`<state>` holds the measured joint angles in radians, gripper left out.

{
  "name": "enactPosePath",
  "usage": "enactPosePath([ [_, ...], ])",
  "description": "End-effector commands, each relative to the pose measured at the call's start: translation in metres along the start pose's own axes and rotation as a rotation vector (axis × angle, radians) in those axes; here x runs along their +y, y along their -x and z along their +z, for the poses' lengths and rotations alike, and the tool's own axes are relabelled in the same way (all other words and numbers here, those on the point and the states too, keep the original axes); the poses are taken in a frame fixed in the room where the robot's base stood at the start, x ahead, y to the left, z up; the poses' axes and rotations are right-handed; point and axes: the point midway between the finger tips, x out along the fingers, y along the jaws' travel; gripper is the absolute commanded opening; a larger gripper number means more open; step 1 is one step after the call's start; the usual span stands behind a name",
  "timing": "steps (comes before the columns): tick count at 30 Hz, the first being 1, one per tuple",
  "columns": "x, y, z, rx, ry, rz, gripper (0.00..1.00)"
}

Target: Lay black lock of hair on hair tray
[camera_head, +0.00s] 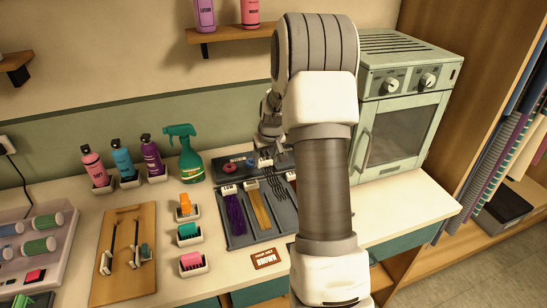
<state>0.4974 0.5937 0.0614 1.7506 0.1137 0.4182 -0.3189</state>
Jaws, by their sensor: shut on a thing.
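The dark hair tray (228,239) lies on the counter in the middle of the view. A purple lock of hair (235,214) and a golden-blond lock (260,206) lie in its left and middle slots. My gripper (271,160) is over the back of the tray, small and partly hidden by my arm. It is shut on the black lock of hair (277,188), whose wavy strands extend over the tray's right part. I cannot tell whether the strands touch the tray. My arm hides the tray's right edge.
A green spray bottle (187,155) and several bottles stand behind left. Small holders with coloured clips (189,233) and a wooden board (125,255) are left of the tray. A brown sign (265,258) lies in front. A pale green oven-like cabinet (402,120) stands right.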

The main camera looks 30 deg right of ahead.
Motion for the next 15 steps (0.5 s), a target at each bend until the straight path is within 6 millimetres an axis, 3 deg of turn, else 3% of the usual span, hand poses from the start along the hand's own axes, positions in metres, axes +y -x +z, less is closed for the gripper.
enactPosePath([
  [5, 0.025, -0.005, -0.004, 0.003, -0.023, 0.007, 0.04],
  [15, 0.028, -0.017, 0.001, 0.001, -0.025, 0.007, 0.04],
])
